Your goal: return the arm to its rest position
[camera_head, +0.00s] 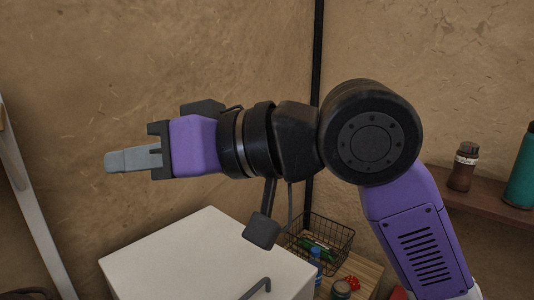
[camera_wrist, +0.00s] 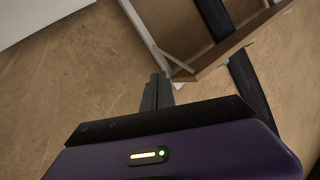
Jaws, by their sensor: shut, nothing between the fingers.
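My arm stretches across the head view, with a purple lower link at right and a black joint in the middle. My gripper (camera_head: 133,159) points left, above and behind the left part of the white cabinet top. Its grey fingers lie together and hold nothing. In the wrist view my gripper (camera_wrist: 157,92) shows its dark fingers closed together, pointing up the picture. Nothing touches the fingers.
A white cabinet (camera_head: 205,255) stands below the arm. A wire basket (camera_head: 322,238) is on a wooden surface beside it. A brown bottle (camera_head: 463,167) and a teal bottle (camera_head: 522,172) stand on a shelf (camera_head: 480,203) at right. Clay walls close in behind.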

